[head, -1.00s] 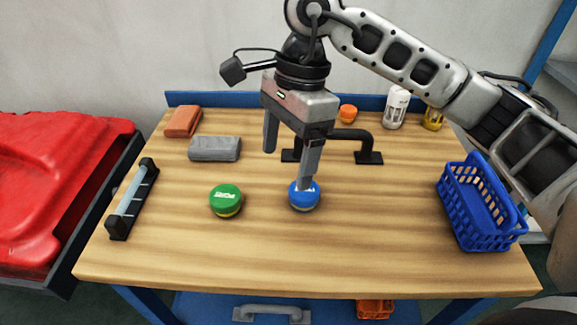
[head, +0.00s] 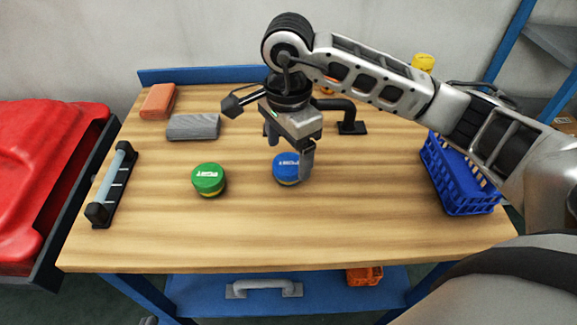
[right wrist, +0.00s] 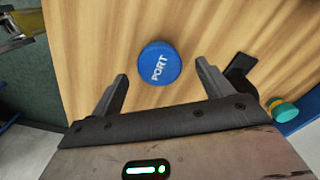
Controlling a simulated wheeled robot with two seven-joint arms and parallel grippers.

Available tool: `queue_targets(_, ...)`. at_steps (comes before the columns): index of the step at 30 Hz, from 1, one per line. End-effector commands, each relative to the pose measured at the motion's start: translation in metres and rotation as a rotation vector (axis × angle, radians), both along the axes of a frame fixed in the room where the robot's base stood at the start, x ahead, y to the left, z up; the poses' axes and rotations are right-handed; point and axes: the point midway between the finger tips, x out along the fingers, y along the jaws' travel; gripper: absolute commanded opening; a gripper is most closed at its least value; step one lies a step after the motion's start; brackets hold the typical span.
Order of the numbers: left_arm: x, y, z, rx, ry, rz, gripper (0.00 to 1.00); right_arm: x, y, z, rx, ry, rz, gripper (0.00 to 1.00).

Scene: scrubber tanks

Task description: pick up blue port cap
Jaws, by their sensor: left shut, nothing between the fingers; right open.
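The blue port cap (head: 284,167) stands on the wooden table near its middle, with white lettering on top. In the right wrist view the cap (right wrist: 158,64), marked PORT, lies ahead between the lines of the two fingers, with wood showing around it. My right gripper (head: 287,158) is open and empty above the cap, fingers pointing down. One finger covers part of the cap's right side in the head view. I cannot tell whether any finger touches it. My left gripper cannot be made out.
A green cap (head: 208,179) stands left of the blue one. A black handle (head: 352,127) lies behind, partly hidden by my arm. A blue basket (head: 460,190) is at the right, a grey block (head: 193,127) at back left. Bare wood lies in front.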

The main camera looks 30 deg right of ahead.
Motion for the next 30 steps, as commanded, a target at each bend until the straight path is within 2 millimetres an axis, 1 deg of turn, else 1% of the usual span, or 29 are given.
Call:
queue_targets(2,-0.001,0.000,0.003,0.003,0.005,0.001,0.00,-0.002,-0.001,-0.012,0.000,0.007,-0.001,0.79)
queue_targets(6,-0.004,0.001,-0.004,0.012,0.021,0.000,0.00,-0.002,-0.001,-0.032,-0.001,0.005,0.000,0.79)
queue_targets(10,-0.004,0.001,-0.004,0.014,0.022,-0.001,0.00,-0.001,-0.001,-0.039,0.000,0.002,0.000,0.79)
queue_targets(15,-0.003,0.001,-0.004,0.015,0.020,-0.001,0.00,-0.001,-0.001,-0.040,0.000,0.001,0.000,0.79)
queue_targets(16,-0.003,0.001,-0.004,0.014,0.019,0.000,0.00,-0.001,-0.001,-0.040,0.000,0.001,0.000,0.76)
queue_targets(17,-0.003,0.001,-0.004,0.014,0.018,0.000,0.00,-0.001,-0.001,-0.039,0.000,0.001,0.000,0.68)
queue_targets(18,-0.003,0.001,-0.004,0.014,0.018,0.000,0.00,-0.001,0.000,-0.039,0.000,0.001,0.000,0.57)
queue_targets(21,-0.002,0.002,-0.003,0.016,0.015,-0.002,0.00,-0.001,0.000,-0.039,0.000,0.001,0.000,0.31)
queue_targets(30,-0.002,0.003,-0.003,0.019,0.013,-0.006,0.00,-0.001,0.000,-0.038,0.000,0.000,0.000,0.31)
